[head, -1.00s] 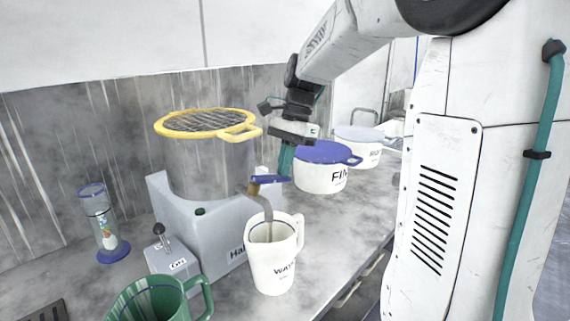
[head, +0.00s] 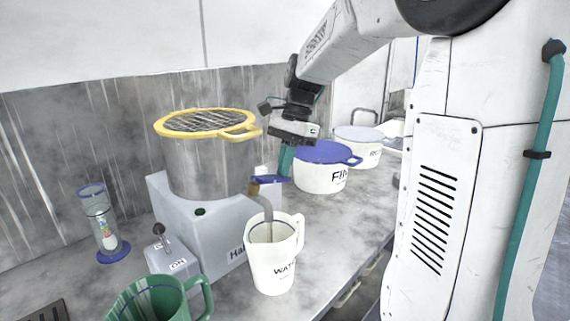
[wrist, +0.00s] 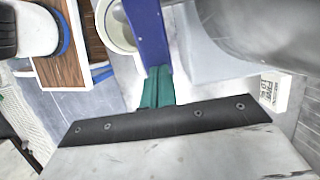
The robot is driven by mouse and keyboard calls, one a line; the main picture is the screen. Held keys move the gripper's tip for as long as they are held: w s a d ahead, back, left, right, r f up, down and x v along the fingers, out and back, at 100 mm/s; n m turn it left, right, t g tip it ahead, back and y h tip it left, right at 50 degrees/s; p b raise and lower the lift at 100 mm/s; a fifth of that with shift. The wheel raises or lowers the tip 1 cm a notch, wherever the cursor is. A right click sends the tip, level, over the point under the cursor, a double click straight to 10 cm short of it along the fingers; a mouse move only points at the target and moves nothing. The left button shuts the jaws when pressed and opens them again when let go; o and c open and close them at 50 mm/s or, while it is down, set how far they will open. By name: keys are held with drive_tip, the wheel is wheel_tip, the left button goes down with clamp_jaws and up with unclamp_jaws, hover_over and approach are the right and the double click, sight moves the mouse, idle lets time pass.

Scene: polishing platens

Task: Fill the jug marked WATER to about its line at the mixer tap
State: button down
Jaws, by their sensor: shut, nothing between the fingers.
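The white jug marked WATER (head: 272,268) stands upright on the counter in the head view, its mouth under the mixer tap (head: 254,190). A grey stream seems to run from the tap into the jug. The tap's blue lever (head: 270,180) also shows in the wrist view (wrist: 150,38). My gripper (head: 285,172) is shut and empty, its teal fingertips at the lever's end; in the wrist view the fingertips (wrist: 158,72) appear to touch it.
The mixer (head: 210,168) has a steel tank and yellow guard. A white pot with a blue lid (head: 322,178) stands close behind my gripper, another pot (head: 365,155) beyond. A green jug (head: 160,300), a switch box (head: 170,262) and a glass timer (head: 103,225) stand at the left.

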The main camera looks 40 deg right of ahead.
drive_tip(key=shift+r, duration=0.8)
drive_tip(key=a+v, duration=0.2)
drive_tip(key=v, duration=1.1)
drive_tip(key=shift+r, duration=0.8)
drive_tip(key=shift+s, duration=0.15)
drive_tip(key=r+n+h, duration=0.1)
drive_tip(key=h, duration=0.1)
hover_over(277, 176)
drive_tip(key=shift+w+d+r+m+t+h, duration=0.15)
drive_tip(key=shift+d+m+h, duration=0.1)
drive_tip(key=shift+d+h, duration=0.2)
drive_tip(key=shift+w+d+r+m+t+h, duration=0.15)
drive_tip(key=shift+d+m+h, duration=0.1)
drive_tip(key=shift+d+h, duration=0.15)
